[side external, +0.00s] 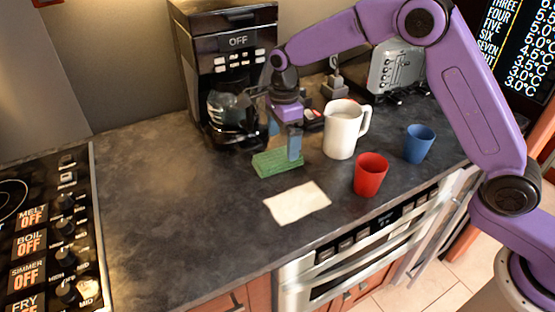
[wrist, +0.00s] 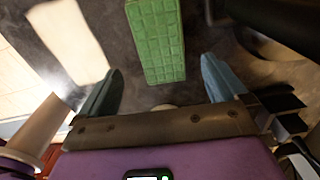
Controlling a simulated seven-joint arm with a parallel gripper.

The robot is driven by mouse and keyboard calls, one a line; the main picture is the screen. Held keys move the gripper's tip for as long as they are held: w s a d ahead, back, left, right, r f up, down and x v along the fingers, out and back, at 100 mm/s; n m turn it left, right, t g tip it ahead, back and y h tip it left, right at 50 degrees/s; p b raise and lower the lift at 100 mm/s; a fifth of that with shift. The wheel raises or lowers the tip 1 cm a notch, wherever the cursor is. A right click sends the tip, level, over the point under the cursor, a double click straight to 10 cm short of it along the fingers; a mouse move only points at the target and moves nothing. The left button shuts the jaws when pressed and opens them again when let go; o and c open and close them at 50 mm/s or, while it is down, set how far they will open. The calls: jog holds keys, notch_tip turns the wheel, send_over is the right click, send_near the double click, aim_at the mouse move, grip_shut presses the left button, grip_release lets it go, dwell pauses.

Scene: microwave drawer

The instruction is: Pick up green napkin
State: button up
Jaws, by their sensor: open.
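The green napkin (side external: 272,164) lies flat on the dark countertop in front of the coffee maker. In the wrist view the green napkin (wrist: 156,40) has a grid pattern, and its near end reaches between the lines of my fingers. My gripper (side external: 284,146) is above the napkin, pointing down, with its blue fingers apart. In the wrist view my gripper (wrist: 162,68) is open with nothing held between the fingers. The right finger overlaps the napkin's edge in the side view; I cannot tell whether it touches.
A white napkin (side external: 297,203) lies to the front. A white pitcher (side external: 342,130), a red cup (side external: 370,174) and a blue cup (side external: 418,144) stand to the right. The coffee maker (side external: 232,70) stands behind. The counter (side external: 165,205) is clear to the left, towards the stove (side external: 45,245).

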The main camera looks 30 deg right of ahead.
aim_at(281, 154)
jog(key=shift+w+a+f, duration=0.15)
jog(key=shift+f, duration=2.45)
jog(key=c, duration=1.1)
